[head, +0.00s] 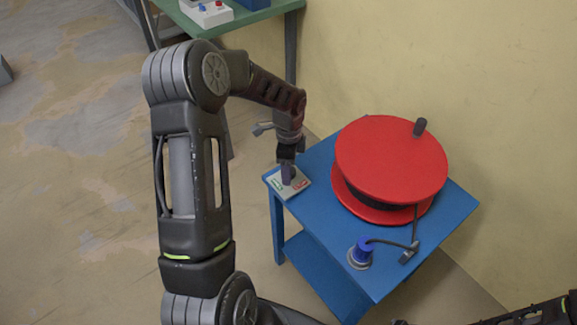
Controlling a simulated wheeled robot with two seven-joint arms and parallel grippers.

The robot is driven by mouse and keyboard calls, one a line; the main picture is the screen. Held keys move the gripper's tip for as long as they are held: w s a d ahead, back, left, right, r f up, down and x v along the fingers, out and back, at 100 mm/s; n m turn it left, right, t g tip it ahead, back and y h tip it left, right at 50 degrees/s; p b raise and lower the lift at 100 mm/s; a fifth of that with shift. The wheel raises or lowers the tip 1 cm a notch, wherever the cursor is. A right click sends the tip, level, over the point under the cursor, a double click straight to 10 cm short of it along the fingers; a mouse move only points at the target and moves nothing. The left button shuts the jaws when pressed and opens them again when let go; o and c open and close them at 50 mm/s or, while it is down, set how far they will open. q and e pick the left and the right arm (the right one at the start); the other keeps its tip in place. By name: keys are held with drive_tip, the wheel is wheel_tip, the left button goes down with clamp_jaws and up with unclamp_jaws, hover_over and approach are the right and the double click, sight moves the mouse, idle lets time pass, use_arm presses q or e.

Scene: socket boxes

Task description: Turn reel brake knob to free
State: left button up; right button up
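A small pale plate (292,191) with a green mark and a red mark lies at the table's left corner. A dark grey knob (288,174) stands on this plate. My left gripper (287,160) points down directly over the knob. Its fingers are small and dark here, so I cannot tell whether they are open or shut, or whether they touch the knob. My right gripper is not in view; only part of that arm shows at the lower right.
A blue plug in a grey round socket (360,253) sits at the table's front, with a dark cable running to the reel. A green bench (240,17) with a white box (207,13) stands behind. The yellow wall borders the table's right.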

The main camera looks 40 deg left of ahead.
use_arm(q)
wheel_tip(320, 180, up, 8)
drive_tip(key=shift+f, duration=0.1)
idle(0.5)
drive_tip(key=shift+s+f, duration=0.1)
idle(0.4)
